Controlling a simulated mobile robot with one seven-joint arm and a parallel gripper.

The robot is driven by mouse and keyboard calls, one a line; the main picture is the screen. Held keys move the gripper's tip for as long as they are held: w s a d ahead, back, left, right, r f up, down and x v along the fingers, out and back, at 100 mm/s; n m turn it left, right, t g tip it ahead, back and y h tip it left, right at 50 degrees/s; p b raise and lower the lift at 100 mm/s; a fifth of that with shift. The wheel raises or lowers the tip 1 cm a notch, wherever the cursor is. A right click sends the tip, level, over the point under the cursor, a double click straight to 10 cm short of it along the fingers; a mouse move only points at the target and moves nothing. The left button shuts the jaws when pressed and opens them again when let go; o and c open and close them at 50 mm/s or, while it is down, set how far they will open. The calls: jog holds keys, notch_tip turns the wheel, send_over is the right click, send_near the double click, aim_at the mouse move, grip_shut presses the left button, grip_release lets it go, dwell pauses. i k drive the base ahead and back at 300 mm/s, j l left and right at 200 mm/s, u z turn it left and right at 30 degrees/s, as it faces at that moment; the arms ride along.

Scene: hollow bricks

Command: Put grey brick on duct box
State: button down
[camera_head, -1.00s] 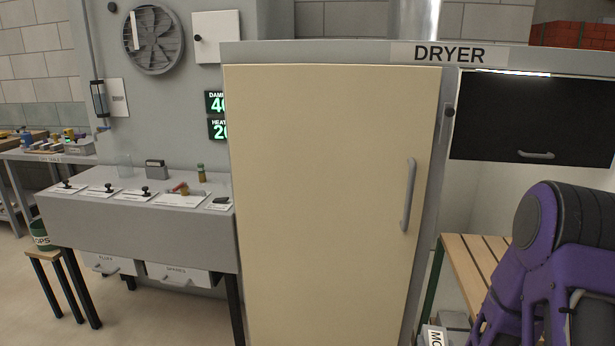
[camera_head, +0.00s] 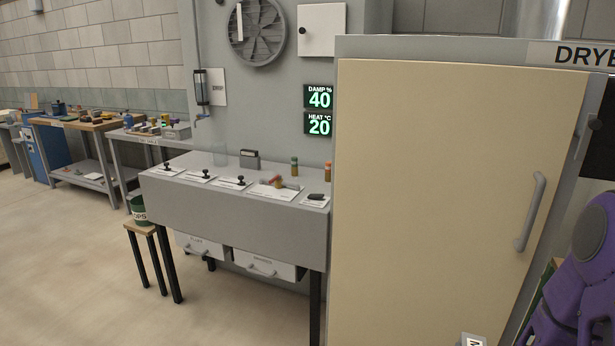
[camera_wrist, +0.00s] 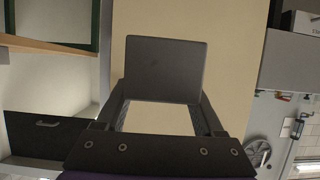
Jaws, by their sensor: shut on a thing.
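My gripper (camera_wrist: 163,101) is shut on the grey brick (camera_wrist: 165,68), which shows as a dark grey, flat square face between and beyond the fingertips in the wrist view. The brick is in the air, with the cream dryer door behind it. Its other faces are hidden. In the head view my purple arm is at the right edge, and neither gripper nor brick shows there. I cannot pick out the duct box for sure in either view.
The tall dryer (camera_head: 450,200) with its shut door fills the right. Left of it stands a grey console (camera_head: 235,215) with small items on top. A small stool (camera_head: 140,228) and several worktables stand farther left. The floor at the lower left is clear.

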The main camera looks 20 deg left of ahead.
aim_at(310, 176)
jog(key=i+j, duration=0.1)
jog(key=j, duration=1)
jog(key=i+j, duration=0.15)
jog(key=j, duration=0.45)
jog(key=i+j, duration=0.1)
jog(key=j, duration=0.45)
jog(key=i+j, duration=0.1)
jog(key=j, duration=0.45)
